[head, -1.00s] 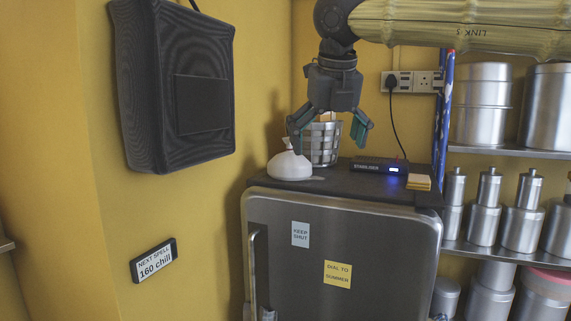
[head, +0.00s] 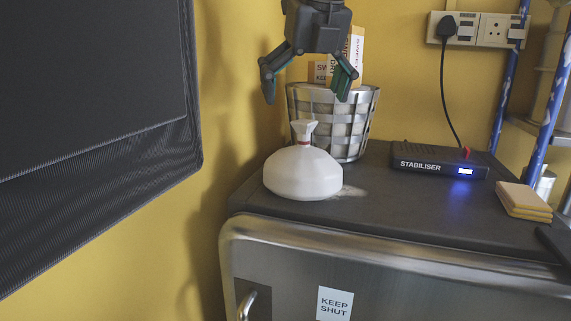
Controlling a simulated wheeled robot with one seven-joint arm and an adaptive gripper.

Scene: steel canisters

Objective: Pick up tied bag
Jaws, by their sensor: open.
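The tied bag (head: 303,174) is white and rounded, with a narrow gathered neck bound by a red tie. It stands upright on the dark top of the steel fridge (head: 390,208), near its left front corner. My gripper (head: 308,92) is open and empty. It points down above the bag's neck, with one finger to the left and one to the right in the picture, apart from the bag. I cannot tell its exact depth relative to the bag.
A metal basket (head: 362,118) holding boxes stands close behind the bag. A black stabiliser box (head: 438,162) with a cable and a stack of yellow pads (head: 523,201) lie to the right. A dark hanging bag (head: 95,120) fills the left. White powder lies beside the bag.

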